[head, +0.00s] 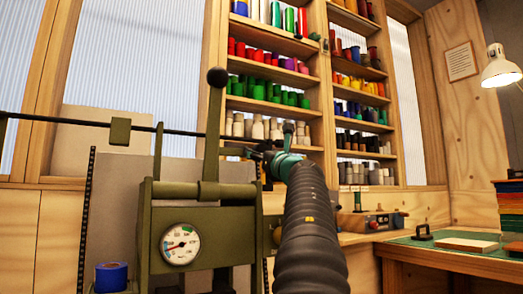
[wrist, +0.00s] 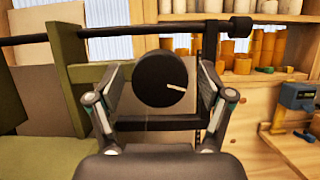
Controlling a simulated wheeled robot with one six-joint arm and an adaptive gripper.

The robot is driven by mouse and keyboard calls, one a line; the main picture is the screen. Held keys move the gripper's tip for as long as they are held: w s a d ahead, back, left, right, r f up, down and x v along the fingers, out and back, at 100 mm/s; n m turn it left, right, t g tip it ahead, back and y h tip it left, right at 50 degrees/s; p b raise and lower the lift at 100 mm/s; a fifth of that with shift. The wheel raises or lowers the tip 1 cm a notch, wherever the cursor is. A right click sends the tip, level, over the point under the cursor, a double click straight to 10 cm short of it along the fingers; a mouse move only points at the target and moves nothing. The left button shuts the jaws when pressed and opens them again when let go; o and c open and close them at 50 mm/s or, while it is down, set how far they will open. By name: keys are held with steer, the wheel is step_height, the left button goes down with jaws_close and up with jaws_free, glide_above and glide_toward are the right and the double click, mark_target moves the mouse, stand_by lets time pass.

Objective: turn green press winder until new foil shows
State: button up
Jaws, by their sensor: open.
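The olive-green press (head: 200,215) stands left of centre in the head view, with a round dial gauge (head: 180,244) on its front. In the wrist view a black round knob (wrist: 152,80), which looks like the winder, faces me with a white mark pointing right and slightly down. My gripper (wrist: 163,92) is open, one finger on each side of the knob, with visible gaps. Whether the knob lies fully between the fingertips in depth I cannot tell. In the head view my gripper (head: 276,158) is small and partly hidden behind my arm. No foil is clearly recognisable.
A dark horizontal rod (wrist: 120,32) runs above the knob. A blue roll (head: 111,277) sits at lower left. Shelves (head: 272,86) of coloured rolls stand behind. A workbench (head: 450,258) with a green mat and a lamp (head: 500,67) are at right.

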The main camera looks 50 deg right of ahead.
steer(key=c, duration=1.1)
steer(key=shift+c, duration=0.2)
steer(key=shift+m, duration=0.5)
steer(key=m+g+h, duration=0.1)
steer(key=m+h, duration=0.1)
steer(key=m, duration=0.2)
steer(key=m+g+h, duration=0.1)
steer(key=m, duration=0.3)
steer(key=shift+w+g+h, duration=0.1)
steer(key=shift+g+h, duration=0.2)
steer(key=shift+h, duration=0.1)
steer(key=shift+a+m+g+h, duration=0.1)
steer(key=shift+m+g+h, duration=0.4)
steer(key=shift+m, duration=1.15)
steer(key=shift+m+g+h, duration=0.2)
steer(key=shift+m+g, duration=0.6)
steer(key=shift+m, duration=1.35)
